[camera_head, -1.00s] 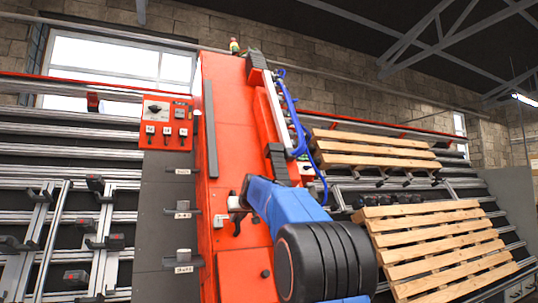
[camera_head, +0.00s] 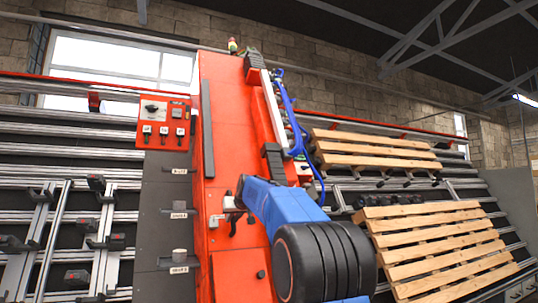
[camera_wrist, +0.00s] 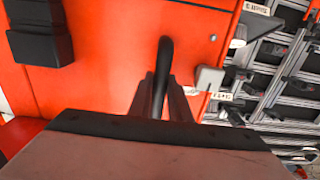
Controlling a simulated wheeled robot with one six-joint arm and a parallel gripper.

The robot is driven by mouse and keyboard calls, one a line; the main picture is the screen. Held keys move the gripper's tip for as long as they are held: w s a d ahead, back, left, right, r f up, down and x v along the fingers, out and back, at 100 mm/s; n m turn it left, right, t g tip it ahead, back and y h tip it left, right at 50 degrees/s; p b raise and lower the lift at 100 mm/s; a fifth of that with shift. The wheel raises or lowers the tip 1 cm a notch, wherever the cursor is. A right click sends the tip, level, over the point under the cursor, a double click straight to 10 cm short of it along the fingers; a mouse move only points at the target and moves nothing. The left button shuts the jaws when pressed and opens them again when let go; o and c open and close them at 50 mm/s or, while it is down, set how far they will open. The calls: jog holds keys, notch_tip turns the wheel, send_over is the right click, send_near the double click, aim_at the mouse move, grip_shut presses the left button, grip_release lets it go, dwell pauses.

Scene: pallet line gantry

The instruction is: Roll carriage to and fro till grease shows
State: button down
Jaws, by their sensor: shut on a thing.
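The carriage is a tall red gantry column (camera_head: 223,130) standing against the sloped rail frame. My gripper is shut on a dark curved handle (camera_wrist: 166,55) on the red face. In the wrist view the handle passes between the two fingers (camera_wrist: 164,100). In the head view my blue arm reaches the column from the lower right, and the gripper (camera_head: 238,205) is partly hidden and small. The upper guide rail (camera_head: 65,82) runs behind the column. I cannot make out grease on it from here.
A red control panel (camera_head: 164,122) and a grey plate with labelled shelves (camera_head: 165,220) sit left of the column. Wooden pallets (camera_head: 375,150) lean on the frame at right, the lower one (camera_head: 440,245) near my arm. Blue hoses (camera_head: 290,115) hang along the column.

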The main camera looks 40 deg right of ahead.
jog(key=shift+s+d, duration=0.1)
jog(key=shift+d, duration=0.25)
jog(key=shift+w+a, duration=0.25)
jog(key=shift+a, duration=0.6)
jog(key=shift+w+a, duration=0.25)
jog(key=shift+a, duration=0.6)
jog(key=shift+w+a, duration=0.25)
jog(key=shift+a, duration=0.6)
jog(key=shift+w+a, duration=0.1)
jog(key=shift+a, duration=0.25)
